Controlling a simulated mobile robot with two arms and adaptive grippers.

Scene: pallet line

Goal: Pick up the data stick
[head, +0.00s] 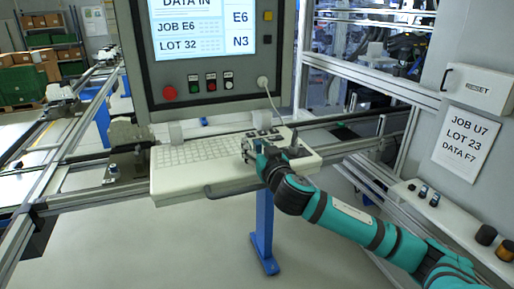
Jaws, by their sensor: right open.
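My right gripper (250,149) is over the right part of the white keyboard console (178,182), open, with its fingers pointing left. Small dark items (263,133) sit on the console just behind the gripper. I cannot tell whether one of them is the data stick, and the gripper hides part of the console there. Small dark-and-blue objects (423,191) stand on the white shelf at the right, too small to identify for certain. My left gripper is not in view.
A grey panel with a lit screen (205,30) and buttons stands above the console, with a white cable (272,105) hanging from it. A short dark lever (294,146) stands right of the gripper. Metal rails flank the console. A sign (466,138) hangs above the shelf (463,232).

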